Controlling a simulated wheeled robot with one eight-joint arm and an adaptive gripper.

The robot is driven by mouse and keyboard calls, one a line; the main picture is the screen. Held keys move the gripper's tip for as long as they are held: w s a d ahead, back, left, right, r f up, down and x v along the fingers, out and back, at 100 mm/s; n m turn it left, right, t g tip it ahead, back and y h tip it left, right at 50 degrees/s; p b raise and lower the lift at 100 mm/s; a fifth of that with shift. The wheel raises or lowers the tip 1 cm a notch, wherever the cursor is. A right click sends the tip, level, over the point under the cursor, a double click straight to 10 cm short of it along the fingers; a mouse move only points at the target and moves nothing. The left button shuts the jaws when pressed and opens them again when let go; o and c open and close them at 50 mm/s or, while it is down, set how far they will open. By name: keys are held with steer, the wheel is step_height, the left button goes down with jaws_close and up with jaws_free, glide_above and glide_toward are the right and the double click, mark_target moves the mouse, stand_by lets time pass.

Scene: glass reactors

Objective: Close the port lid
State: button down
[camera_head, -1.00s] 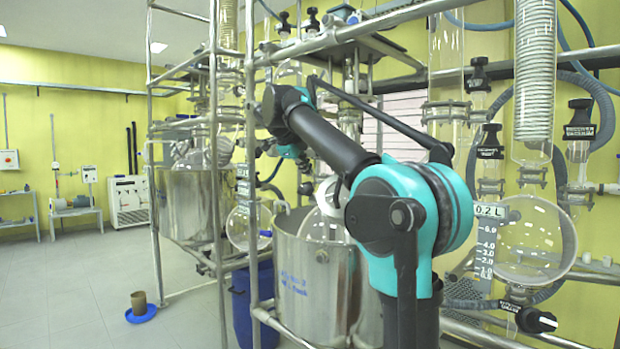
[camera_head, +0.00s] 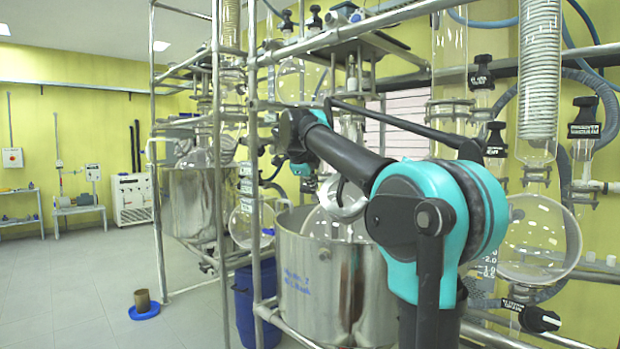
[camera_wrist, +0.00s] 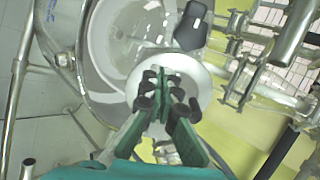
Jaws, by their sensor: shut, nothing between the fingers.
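A white round lid-like disc (camera_wrist: 202,80) lies directly behind my gripper's fingertips in the wrist view. A white ring-shaped piece (camera_head: 342,202), perhaps the same lid, stands tilted above the steel vessel in the head view. My gripper (camera_wrist: 164,82) is shut and empty, its green and black fingers together in front of the disc. I cannot tell whether they touch it. The glass reactor (camera_wrist: 110,45) sits inside the steel vessel (camera_head: 318,270). The port opening itself is not clear, and my arm hides part of the vessel top in the head view.
Steel frame posts (camera_head: 257,150) and rails surround the vessel. A black knob or cap (camera_wrist: 193,25) is close above the fingers in the wrist view. A round glass flask (camera_head: 540,238) hangs at the right. Open floor (camera_head: 70,280) lies at the left.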

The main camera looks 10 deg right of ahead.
steer(key=x, duration=0.6)
steer(key=shift+w+f, duration=0.15)
steer(key=shift+w, duration=0.1)
steer(key=shift+d, duration=0.15)
steer(key=shift+x, duration=1.1)
steer(key=shift+w, duration=0.1)
